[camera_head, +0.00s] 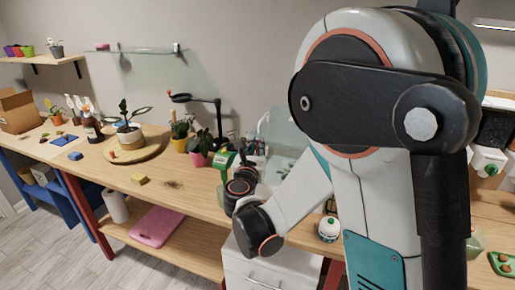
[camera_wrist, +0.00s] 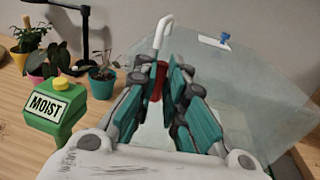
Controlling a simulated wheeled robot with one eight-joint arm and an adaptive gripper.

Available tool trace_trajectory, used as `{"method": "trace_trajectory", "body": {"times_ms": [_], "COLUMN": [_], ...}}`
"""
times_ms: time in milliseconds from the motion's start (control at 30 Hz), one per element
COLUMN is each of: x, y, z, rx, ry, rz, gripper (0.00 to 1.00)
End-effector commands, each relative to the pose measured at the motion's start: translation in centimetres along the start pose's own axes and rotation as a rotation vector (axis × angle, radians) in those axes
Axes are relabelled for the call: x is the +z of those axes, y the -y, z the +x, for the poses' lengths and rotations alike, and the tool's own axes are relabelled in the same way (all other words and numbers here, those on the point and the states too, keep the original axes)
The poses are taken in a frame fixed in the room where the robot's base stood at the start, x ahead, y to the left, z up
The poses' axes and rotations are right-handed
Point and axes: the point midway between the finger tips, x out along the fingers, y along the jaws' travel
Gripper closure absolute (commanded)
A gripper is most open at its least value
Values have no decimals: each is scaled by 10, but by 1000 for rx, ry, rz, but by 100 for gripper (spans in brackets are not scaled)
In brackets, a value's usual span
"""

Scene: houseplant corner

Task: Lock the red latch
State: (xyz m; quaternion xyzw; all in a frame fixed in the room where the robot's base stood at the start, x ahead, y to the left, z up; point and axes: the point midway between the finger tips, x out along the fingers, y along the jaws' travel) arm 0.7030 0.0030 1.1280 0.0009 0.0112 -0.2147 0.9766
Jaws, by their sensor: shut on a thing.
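In the wrist view, my gripper (camera_wrist: 162,72) has its teal fingers closed around a small red piece, which looks like the red latch (camera_wrist: 156,84). Only a narrow strip of the latch shows between the fingers; the rest is hidden. A white hooked rod (camera_wrist: 160,30) rises just beyond the fingertips. The latch is in front of a clear glass case (camera_wrist: 245,85), which also shows partly behind my arm in the head view (camera_head: 284,128). Whether the latch is locked cannot be seen. In the head view my arm reaches down over the bench, and the fingers are hard to make out.
A blue piece (camera_wrist: 224,38) sits at the case's far edge.

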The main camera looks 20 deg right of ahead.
Motion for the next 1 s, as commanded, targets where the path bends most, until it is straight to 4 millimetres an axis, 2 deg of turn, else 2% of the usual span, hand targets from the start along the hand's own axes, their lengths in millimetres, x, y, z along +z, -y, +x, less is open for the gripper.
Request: {"method": "trace_trajectory", "body": {"times_ms": [300, 333, 400, 767, 867, 1000], "x": [0, 0, 0, 0, 0, 0], "y": [-1, -1, -1, -1, -1, -2], "z": [0, 0, 0, -2, -10, -34], "rx": [1, 1, 1, 1, 2, 4], "ry": [-3, -3, -3, -2, -2, -2], "rz": [-13, -13, -13, -12, -12, -12], "gripper": [100, 82, 69, 69, 69, 69]}}
